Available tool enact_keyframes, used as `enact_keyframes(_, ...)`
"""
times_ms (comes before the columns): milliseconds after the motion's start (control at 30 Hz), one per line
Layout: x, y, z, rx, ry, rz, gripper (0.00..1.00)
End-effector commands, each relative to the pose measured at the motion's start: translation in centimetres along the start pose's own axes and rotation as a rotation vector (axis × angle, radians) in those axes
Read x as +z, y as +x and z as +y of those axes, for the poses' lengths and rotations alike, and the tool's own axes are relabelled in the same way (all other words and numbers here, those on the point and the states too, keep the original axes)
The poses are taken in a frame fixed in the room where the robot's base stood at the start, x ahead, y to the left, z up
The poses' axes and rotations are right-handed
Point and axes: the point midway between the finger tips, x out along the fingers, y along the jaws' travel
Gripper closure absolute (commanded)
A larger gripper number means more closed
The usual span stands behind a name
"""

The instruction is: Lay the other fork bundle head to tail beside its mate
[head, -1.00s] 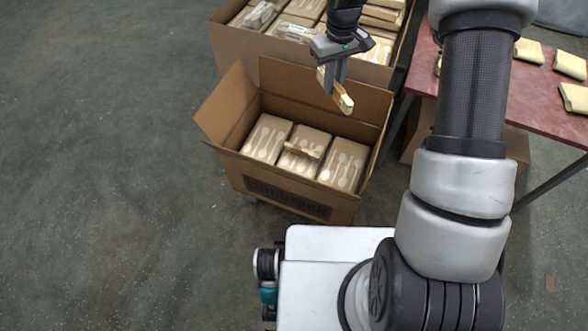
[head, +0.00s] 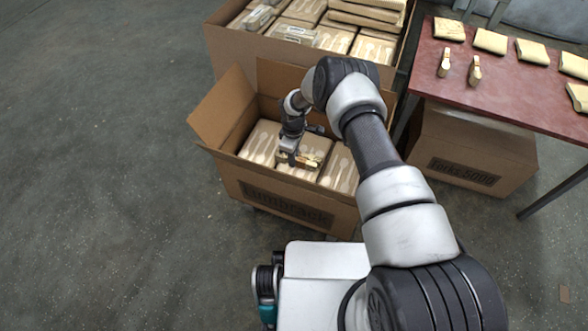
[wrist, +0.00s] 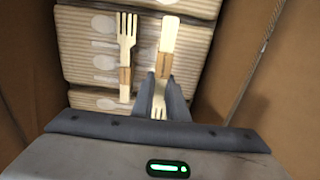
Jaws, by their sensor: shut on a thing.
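The open cardboard carton (head: 250,192) holds packs with a spoon print. In the wrist view one fork bundle (wrist: 126,60) with a brown band lies on the packs, tines toward the top of the picture. My gripper (wrist: 162,92) is shut on the other fork bundle (wrist: 168,45), which lies alongside to its right, reversed, tines toward me, with a narrow gap between them. In the head view my gripper (head: 298,162) is low inside the carton, over the middle pack. I cannot tell whether the held bundle touches the pack.
A larger carton (head: 270,48) of similar packs stands behind. A red-topped table (head: 500,105) at right carries several pale folded pieces (head: 490,41) and two small upright items (head: 445,64). A closed carton (head: 470,160) sits under it. Carton walls flank my gripper closely.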

Motion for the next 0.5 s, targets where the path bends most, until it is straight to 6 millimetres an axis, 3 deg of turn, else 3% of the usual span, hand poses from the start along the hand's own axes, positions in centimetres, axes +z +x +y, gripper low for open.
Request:
enact_keyframes(400, 0.0, 4.8, -0.1, -0.001, 0.002, 0.0, 1.0)
enact_keyframes(500, 0.0, 5.1, 0.0, 0.0, 0.002, 0.001, 1.0)
